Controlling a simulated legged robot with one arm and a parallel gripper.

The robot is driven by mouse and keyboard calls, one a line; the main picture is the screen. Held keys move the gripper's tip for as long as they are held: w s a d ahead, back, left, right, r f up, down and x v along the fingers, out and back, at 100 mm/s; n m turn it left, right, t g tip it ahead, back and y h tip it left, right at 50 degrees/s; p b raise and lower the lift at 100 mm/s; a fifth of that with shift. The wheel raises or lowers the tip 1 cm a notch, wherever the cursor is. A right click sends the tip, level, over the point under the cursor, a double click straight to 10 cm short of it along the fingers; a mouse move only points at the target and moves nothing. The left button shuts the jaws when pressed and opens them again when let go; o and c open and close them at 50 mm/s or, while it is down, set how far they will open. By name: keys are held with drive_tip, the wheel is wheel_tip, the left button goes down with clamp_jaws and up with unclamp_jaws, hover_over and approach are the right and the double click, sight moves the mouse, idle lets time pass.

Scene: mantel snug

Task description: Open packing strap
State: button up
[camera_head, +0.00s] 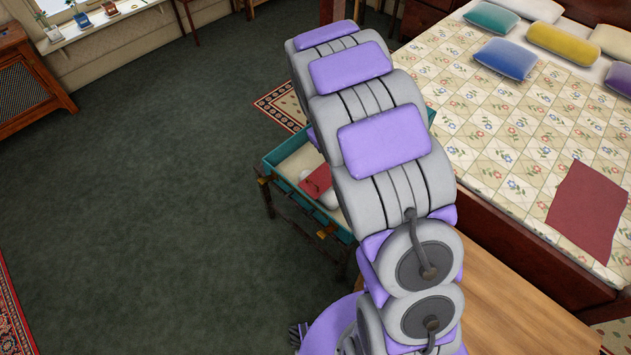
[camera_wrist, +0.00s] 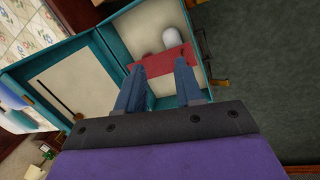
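A teal suitcase (camera_head: 277,158) lies open with cream lining; it also shows in the wrist view (camera_wrist: 93,44). A folded red cloth (camera_head: 317,180) and a white rounded item (camera_wrist: 173,38) lie inside; the cloth also shows in the wrist view (camera_wrist: 158,62). A thin dark strip with a small knob (camera_wrist: 62,98) lies on the left cream panel; I cannot tell whether it is the packing strap. My gripper (camera_wrist: 160,67) is open, its two blue fingers apart over the suitcase near the red cloth. I cannot tell whether they touch it. My arm hides the gripper in the head view.
The suitcase rests on a dark wooden stand (camera_head: 300,221). A bed (camera_head: 497,129) with pillows and a red cloth (camera_head: 590,211) is at the right. A wooden surface (camera_head: 505,290) is at the lower right. Green carpet (camera_head: 150,190) is clear at the left.

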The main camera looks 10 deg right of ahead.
drive_tip(key=w+a+f+n+t+p, duration=0.1)
drive_tip(key=w+a+f+n, duration=0.15)
drive_tip(key=w+f, duration=0.35)
drive_tip(key=w+a+f+n+p, duration=0.1)
drive_tip(key=w+a+f, duration=0.25)
drive_tip(key=f, duration=0.55)
drive_tip(key=b, duration=0.4)
hover_over(315, 190)
drive_tip(key=shift+m+y, duration=0.25)
drive_tip(key=shift+y, duration=0.05)
wheel_tip(315, 190, down, 17)
drive_tip(key=shift+r, duration=0.1)
drive_tip(key=shift+s, duration=0.1)
drive_tip(key=shift+c, duration=0.2)
clamp_jaws()
